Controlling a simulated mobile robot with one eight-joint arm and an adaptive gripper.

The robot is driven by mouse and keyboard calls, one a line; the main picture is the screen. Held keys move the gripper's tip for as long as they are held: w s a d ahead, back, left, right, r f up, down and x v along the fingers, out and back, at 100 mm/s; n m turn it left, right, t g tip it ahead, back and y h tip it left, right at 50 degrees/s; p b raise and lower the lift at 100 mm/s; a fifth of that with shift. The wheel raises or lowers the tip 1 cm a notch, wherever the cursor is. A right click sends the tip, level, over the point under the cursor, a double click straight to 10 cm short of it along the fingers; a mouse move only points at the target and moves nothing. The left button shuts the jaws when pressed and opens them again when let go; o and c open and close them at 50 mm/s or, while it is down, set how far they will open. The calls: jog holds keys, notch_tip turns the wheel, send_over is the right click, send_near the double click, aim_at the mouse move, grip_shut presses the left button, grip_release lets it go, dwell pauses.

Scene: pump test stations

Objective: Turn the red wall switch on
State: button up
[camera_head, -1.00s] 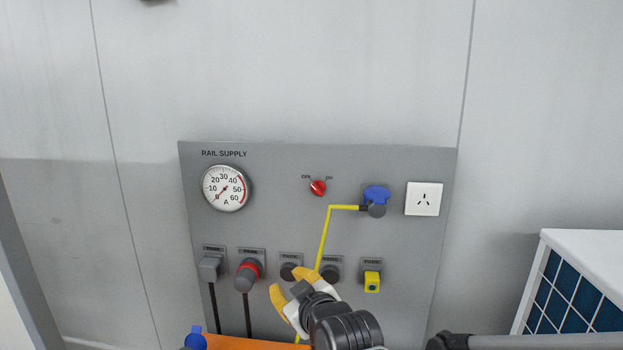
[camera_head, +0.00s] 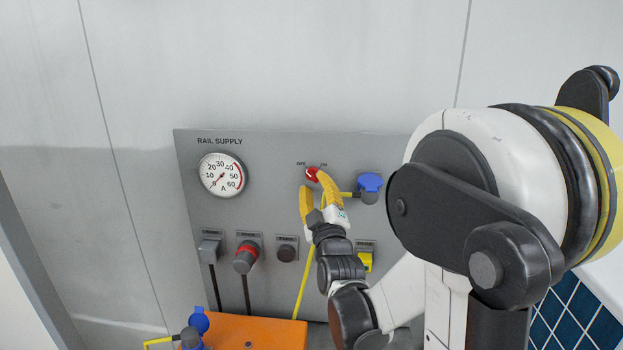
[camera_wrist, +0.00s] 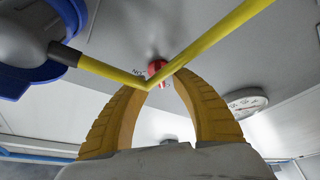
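The red wall switch (camera_head: 311,174) is a small round knob high on the grey RAIL SUPPLY panel, between the OFF and ON labels. My gripper (camera_head: 312,181) has yellow curved fingers and is open, with its tips close to the knob; the right finger partly covers it. In the wrist view the red switch (camera_wrist: 157,68) shows just beyond the gap between the tips of my gripper (camera_wrist: 164,83). A yellow cable crosses in front there. I cannot tell whether the fingers touch the knob, or which way it points now.
A blue plug (camera_head: 369,183) with the yellow cable (camera_head: 304,285) sits right of the switch. A round gauge (camera_head: 222,174) is at left, its needle low. Several sockets line the lower panel. An orange box (camera_head: 255,332) stands below. My arm hides the panel's right side.

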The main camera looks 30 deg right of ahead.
aim_at(313, 176)
jog(key=shift+x, duration=1.3)
grip_shut()
